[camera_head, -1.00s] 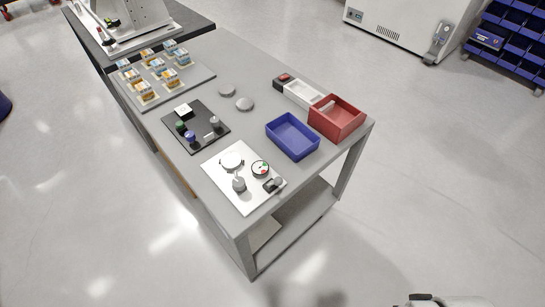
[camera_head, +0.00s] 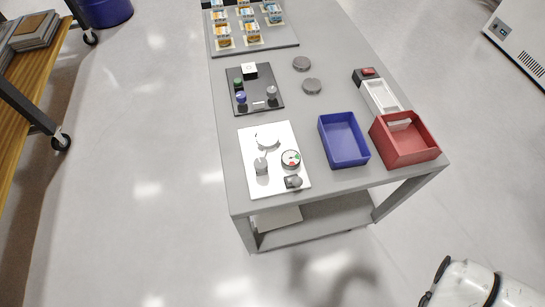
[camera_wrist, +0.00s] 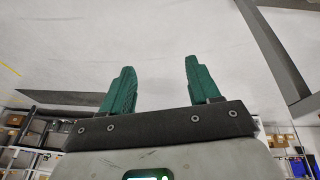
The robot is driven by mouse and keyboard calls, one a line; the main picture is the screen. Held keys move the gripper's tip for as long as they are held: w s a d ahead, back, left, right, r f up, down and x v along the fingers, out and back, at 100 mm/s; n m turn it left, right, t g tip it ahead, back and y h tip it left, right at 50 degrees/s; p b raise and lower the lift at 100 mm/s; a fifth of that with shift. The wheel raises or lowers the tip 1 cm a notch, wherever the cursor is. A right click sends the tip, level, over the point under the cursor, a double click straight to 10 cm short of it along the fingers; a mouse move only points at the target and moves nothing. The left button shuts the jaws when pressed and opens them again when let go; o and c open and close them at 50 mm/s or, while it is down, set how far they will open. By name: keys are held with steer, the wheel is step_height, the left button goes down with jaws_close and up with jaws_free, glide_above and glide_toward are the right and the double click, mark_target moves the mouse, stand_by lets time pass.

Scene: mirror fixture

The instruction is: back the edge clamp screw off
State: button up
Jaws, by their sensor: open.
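In the head view, a white fixture plate (camera_head: 256,186) lies on the grey table near its front left corner. It bears a pale round disc (camera_head: 267,140), a grey knob on a post (camera_head: 261,166), a round dial with red and green marks (camera_head: 291,159), and a small dark clamp with a grey knob (camera_head: 293,182) at the plate's front right edge. This looks like the edge clamp; its screw is too small to make out. My gripper (camera_wrist: 160,63) shows in the wrist view with two green fingers apart and nothing between them. It is not near the fixture in the head view.
A blue bin (camera_head: 344,140) and a red bin (camera_head: 404,138) stand right of the plate. A black board with knobs (camera_head: 254,89) lies behind it, with two grey discs (camera_head: 312,86) nearby. A wooden-topped cart (camera_head: 22,120) stands at left. Floor before the table is clear.

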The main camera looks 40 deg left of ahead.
steer(key=w+a+r+m+b, duration=0.2)
steer(key=w+a+r+m, duration=0.25)
steer(key=w+a, duration=0.6)
step_height(320, 180, up, 10)
steer(key=m+g+y+b, duration=0.3)
steer(key=m+b, duration=0.2)
steer(key=m, duration=0.3)
glide_above(261, 163)
step_height(261, 163, down, 11)
steer(key=shift+r, duration=0.15)
steer(key=shift+r, duration=0.1)
steer(key=c, duration=1)
